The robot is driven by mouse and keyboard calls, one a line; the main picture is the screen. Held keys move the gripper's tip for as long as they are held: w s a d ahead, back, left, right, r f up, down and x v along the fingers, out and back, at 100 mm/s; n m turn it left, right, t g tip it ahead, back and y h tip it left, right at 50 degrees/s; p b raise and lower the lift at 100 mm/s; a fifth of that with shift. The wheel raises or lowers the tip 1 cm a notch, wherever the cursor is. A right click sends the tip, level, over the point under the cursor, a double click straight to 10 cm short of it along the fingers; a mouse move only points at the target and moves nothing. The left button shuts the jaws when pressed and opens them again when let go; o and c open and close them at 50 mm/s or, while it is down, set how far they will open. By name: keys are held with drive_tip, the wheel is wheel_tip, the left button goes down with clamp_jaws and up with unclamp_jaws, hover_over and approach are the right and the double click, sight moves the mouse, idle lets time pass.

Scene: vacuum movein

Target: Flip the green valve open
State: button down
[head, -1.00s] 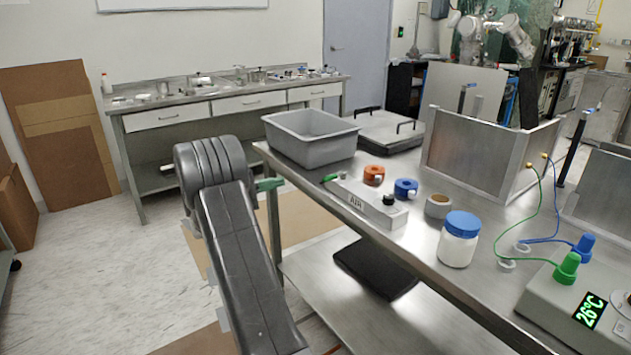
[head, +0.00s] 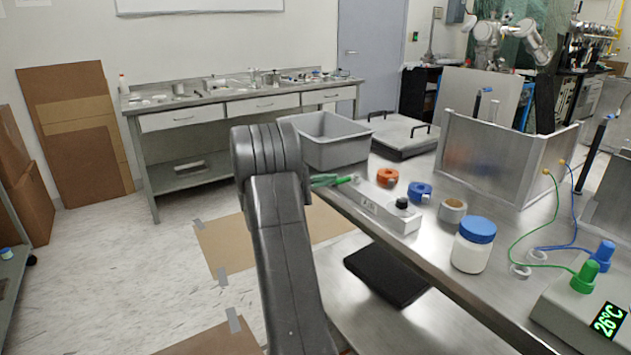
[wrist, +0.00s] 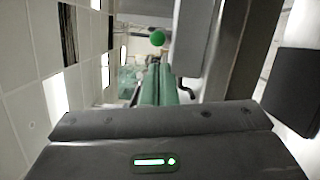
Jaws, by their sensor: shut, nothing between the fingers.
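The green valve (head: 345,180) sits at the left end of a light grey box (head: 378,208) with a black knob, near the table's left edge. My gripper (head: 324,181) has green fingers and is at the valve's left in the head view, where the two overlap or nearly meet. I cannot tell whether they touch. In the wrist view my gripper (wrist: 160,82) has its fingers together with nothing between them. A round green end (wrist: 157,38), apparently the valve's handle, shows just beyond the fingertips.
A grey bin (head: 330,143) stands behind the box. Orange (head: 387,177) and blue (head: 420,191) rings, a tape roll (head: 452,210) and a blue-lidded jar (head: 474,245) stand to its right. The floor left of my arm is mostly clear.

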drive_tip(key=shift+s+d, duration=0.4)
drive_tip(key=shift+s, duration=0.1)
drive_tip(key=shift+s+d+n+t+b, duration=0.1)
drive_tip(key=shift+s+n+t+b, duration=0.1)
drive_tip(key=shift+n+t+b, duration=0.25)
drive_tip(key=shift+s+d+n+t+y+b, duration=0.1)
drive_tip(key=shift+s+n+t+y+b, duration=0.25)
drive_tip(key=shift+t+y+b, duration=0.4)
drive_tip(key=shift+s+d+n+t+y+b, duration=0.7)
drive_tip(key=shift+s+d+t+b, duration=0.3)
drive_tip(key=shift+b, duration=2.25)
drive_tip(key=shift+s+d+n+t+y+b, duration=0.55)
drive_tip(key=shift+s+d+n+t+b, duration=0.4)
drive_tip(key=shift+b, duration=2.25)
drive_tip(key=shift+d, duration=0.15)
